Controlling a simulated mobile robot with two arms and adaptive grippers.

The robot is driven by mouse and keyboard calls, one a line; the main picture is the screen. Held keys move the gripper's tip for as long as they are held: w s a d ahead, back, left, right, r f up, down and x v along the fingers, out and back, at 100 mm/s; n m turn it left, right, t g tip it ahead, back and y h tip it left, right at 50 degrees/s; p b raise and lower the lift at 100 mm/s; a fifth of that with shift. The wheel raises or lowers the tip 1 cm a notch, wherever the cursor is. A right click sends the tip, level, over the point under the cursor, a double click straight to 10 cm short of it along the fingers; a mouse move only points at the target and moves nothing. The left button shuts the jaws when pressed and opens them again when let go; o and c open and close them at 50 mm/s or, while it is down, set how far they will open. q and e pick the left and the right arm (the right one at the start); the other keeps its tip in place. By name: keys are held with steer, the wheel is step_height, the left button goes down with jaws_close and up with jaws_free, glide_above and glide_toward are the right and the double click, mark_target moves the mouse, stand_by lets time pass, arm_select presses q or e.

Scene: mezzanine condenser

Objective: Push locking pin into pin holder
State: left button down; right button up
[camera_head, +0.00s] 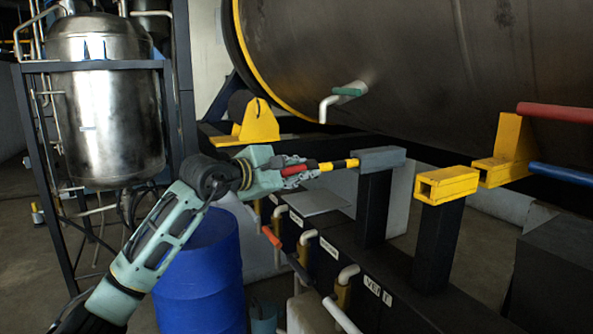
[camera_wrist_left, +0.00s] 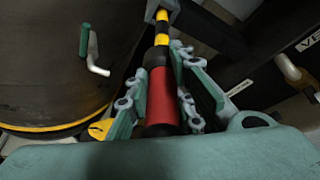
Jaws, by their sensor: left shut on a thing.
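The locking pin has a red grip and a yellow-and-black striped shaft (camera_head: 338,164). My left gripper (camera_head: 298,172) is shut on its red grip. In the left wrist view the red grip (camera_wrist_left: 162,98) lies between the two fingers of my left gripper (camera_wrist_left: 160,92). The pin is about level and points right, away from the gripper. Its striped end meets the near end of a grey block (camera_head: 383,158) on a black post, which looks like the pin holder. How deep the tip sits is hidden. My right gripper is not in view.
A hollow yellow block (camera_head: 447,184) stands on another black post to the right. Below the gripper are several pipes and a lever with an orange-red grip (camera_head: 271,237). A blue drum (camera_head: 200,280) stands below my left arm. A large dark tank (camera_head: 400,70) fills the back.

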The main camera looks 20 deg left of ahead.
mark_target(341, 162)
arm_select(q)
steer(key=shift+r, duration=0.2)
stand_by(0.5)
steer(key=shift+w+d+p, duration=0.75)
steer(key=shift+w+d, duration=0.75)
steer(key=shift+w, duration=0.3)
steer(key=shift+w+d+p, duration=0.9)
steer(key=shift+w+d, duration=1.45)
steer(key=shift+w, duration=0.3)
